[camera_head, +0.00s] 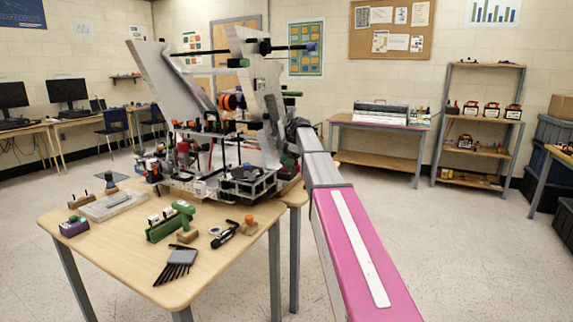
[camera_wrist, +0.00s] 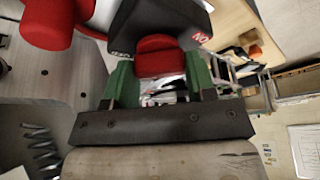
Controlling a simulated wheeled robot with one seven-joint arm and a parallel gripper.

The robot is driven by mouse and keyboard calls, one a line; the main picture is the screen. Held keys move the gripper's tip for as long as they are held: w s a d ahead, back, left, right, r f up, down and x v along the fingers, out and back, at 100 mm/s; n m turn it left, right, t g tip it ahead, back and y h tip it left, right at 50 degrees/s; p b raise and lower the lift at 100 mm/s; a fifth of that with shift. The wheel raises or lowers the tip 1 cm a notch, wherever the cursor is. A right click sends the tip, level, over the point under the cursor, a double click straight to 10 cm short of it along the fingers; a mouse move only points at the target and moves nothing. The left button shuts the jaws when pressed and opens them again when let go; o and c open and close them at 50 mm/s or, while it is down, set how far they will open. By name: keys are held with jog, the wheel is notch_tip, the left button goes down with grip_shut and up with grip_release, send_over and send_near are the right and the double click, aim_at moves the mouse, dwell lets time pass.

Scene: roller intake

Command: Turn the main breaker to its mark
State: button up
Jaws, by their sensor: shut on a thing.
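The main breaker (camera_wrist: 150,20) is a black housing at the top of the wrist view, with a white ON label (camera_wrist: 201,38) on its right and a white OFF label (camera_wrist: 121,54) on its left. Its red handle (camera_wrist: 160,60) sits between the two green fingers of my gripper (camera_wrist: 158,82), which is shut on it. I cannot tell exactly which mark the handle points to. In the head view my pink arm reaches to the right side of the robot machine (camera_head: 262,105), and the breaker and my fingertips are hard to make out there.
The machine stands on a wooden table (camera_head: 140,258) with a brush (camera_head: 176,264), a green tool (camera_head: 171,223) and other small parts. A large red round part (camera_wrist: 45,22) is close left of the breaker in the wrist view. Open floor lies right of my arm.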

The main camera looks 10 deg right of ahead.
jog(key=o, duration=0.9)
jog(key=shift+o, duration=0.2)
jog(key=v, duration=1)
jog(key=shift+r, duration=0.4)
jog(key=shift+d, duration=0.1)
